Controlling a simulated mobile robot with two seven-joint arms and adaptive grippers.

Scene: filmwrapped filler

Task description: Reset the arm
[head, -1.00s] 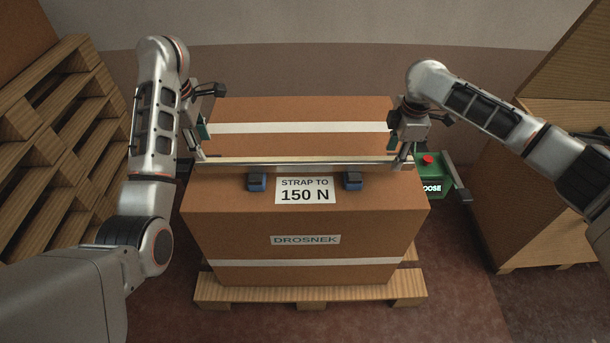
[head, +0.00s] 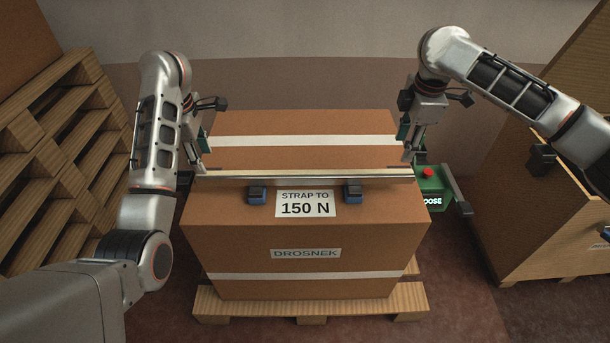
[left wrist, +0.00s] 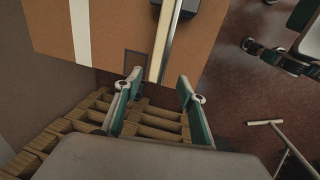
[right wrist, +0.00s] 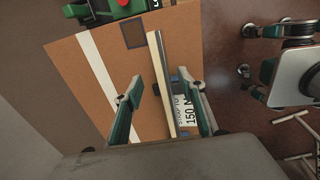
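A long thin metal-and-wood bar (head: 305,175) lies across the top of a big brown carton (head: 300,241). My left gripper (head: 201,160) is at the bar's left end. In the left wrist view its fingers (left wrist: 157,85) are spread, with the bar's end between or just beyond the tips; whether they touch is unclear. My right gripper (head: 411,150) is above the bar's right end, apart from it. In the right wrist view its fingers (right wrist: 161,90) are spread and empty, with the bar (right wrist: 163,85) seen between them.
Two blue-black blocks (head: 257,195) flank the "STRAP TO 150 N" label (head: 305,204) at the bar. A green box with a red button (head: 429,182) stands right of the carton. The carton rests on a pallet (head: 310,306). Stacked pallets (head: 60,150) stand left, a wooden crate (head: 545,220) right.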

